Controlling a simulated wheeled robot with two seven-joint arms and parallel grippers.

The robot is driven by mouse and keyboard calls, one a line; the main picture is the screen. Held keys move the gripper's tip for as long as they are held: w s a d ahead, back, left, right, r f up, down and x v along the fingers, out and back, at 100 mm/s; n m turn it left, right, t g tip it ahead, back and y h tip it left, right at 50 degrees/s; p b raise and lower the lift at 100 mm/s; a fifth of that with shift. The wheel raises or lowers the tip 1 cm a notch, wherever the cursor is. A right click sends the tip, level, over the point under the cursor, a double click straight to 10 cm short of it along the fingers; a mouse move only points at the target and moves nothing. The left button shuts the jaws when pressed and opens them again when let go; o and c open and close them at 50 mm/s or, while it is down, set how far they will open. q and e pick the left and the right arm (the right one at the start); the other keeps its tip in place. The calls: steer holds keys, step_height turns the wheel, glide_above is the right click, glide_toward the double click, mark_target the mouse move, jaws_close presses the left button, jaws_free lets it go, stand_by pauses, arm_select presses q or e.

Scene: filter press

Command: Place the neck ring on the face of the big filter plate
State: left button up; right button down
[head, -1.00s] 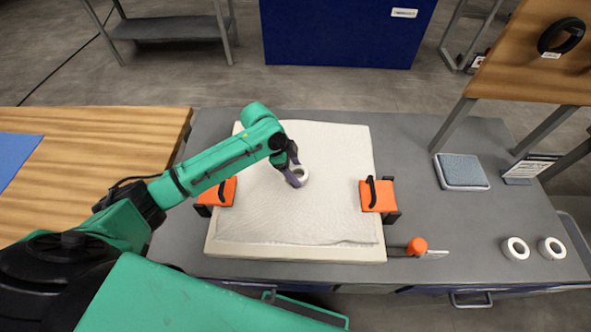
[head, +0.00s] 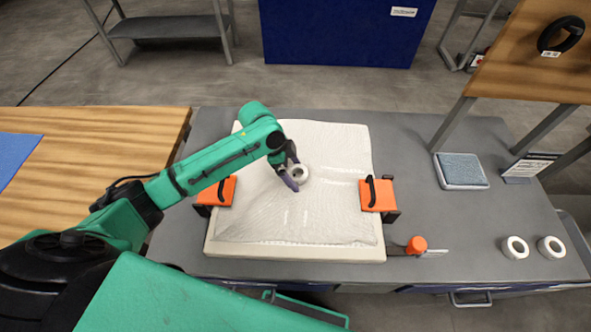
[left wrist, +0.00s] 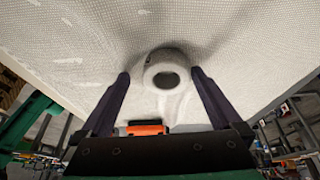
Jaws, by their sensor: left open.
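The big filter plate lies flat on the grey bench under a pale woven cloth (head: 335,150), which shows creases. The white neck ring (head: 299,173) sits at about the middle of the cloth-covered face. In the left wrist view the ring (left wrist: 166,70) appears against the cloth, its dark bore toward the camera, with puckered cloth around it. My left gripper (head: 291,179) is beside the ring; its two dark fingers (left wrist: 158,92) stand wide apart with the ring between and beyond their tips, apart from both. My right gripper is not in view.
Orange clamps with black handles stand at the plate's left (head: 228,191) and right (head: 378,194) edges. An orange-handled tool (head: 417,245) lies near the front right corner. Two white rings (head: 515,248) and a grey-blue pad (head: 461,170) lie on the bench at right.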

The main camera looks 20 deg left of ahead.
arm_select(q)
steer(key=w+b+v, duration=0.1)
steer(key=v, duration=1)
steer(key=shift+s+r, duration=0.35)
steer(key=shift+r, duration=0.05)
